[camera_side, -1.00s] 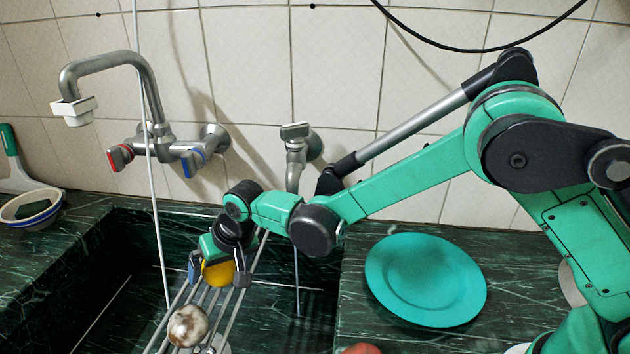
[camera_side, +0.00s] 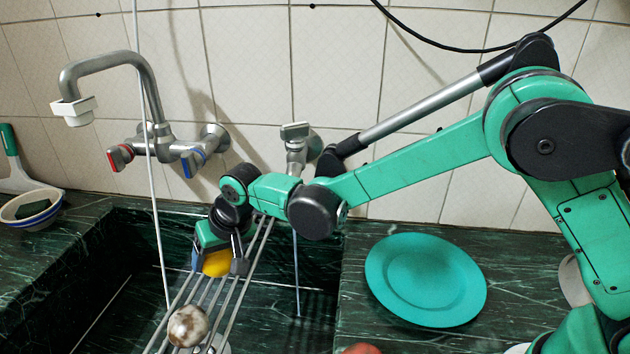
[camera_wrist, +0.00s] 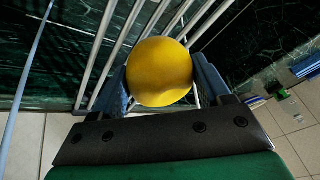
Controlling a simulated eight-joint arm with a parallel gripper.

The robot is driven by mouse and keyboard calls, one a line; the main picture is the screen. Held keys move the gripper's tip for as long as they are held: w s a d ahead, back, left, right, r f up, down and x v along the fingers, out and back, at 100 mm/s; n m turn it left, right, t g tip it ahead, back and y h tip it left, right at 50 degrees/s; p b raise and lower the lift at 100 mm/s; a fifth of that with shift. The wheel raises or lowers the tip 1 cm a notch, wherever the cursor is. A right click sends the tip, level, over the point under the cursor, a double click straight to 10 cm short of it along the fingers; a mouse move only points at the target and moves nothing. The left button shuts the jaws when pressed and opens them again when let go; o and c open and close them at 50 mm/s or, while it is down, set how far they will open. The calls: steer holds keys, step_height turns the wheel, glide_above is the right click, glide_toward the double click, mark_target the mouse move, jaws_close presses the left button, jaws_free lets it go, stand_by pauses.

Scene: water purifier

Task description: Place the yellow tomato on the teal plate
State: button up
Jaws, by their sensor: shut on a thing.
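The yellow tomato (camera_side: 217,263) is round and sits between the two fingers of my gripper (camera_side: 219,264), over the metal rack in the sink. In the wrist view the tomato (camera_wrist: 159,71) is held between both fingers of my gripper (camera_wrist: 160,85), with rack rods behind it. My gripper is shut on it. I cannot tell whether the tomato still touches the rods. The teal plate (camera_side: 426,280) lies empty on the counter to the right of the sink, apart from my gripper.
A brown and white round object (camera_side: 188,325) lies on the metal rack (camera_side: 245,277) below my gripper. The faucet (camera_side: 110,70) and its taps are at the back left. A bowl (camera_side: 31,209) stands far left. A reddish object (camera_side: 361,349) shows at the bottom edge.

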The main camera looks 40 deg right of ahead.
step_height(320, 180, up, 16)
steer(key=s+d, duration=0.2)
steer(key=d, duration=0.9)
steer(key=r+n+g+y, duration=0.1)
steer(key=r+n+y, duration=0.15)
steer(key=n, duration=0.25)
glide_above(451, 282)
steer(key=s+d, duration=0.2)
steer(key=f, duration=2)
steer(key=shift+w+d, duration=0.15)
steer(key=shift+w, duration=0.05)
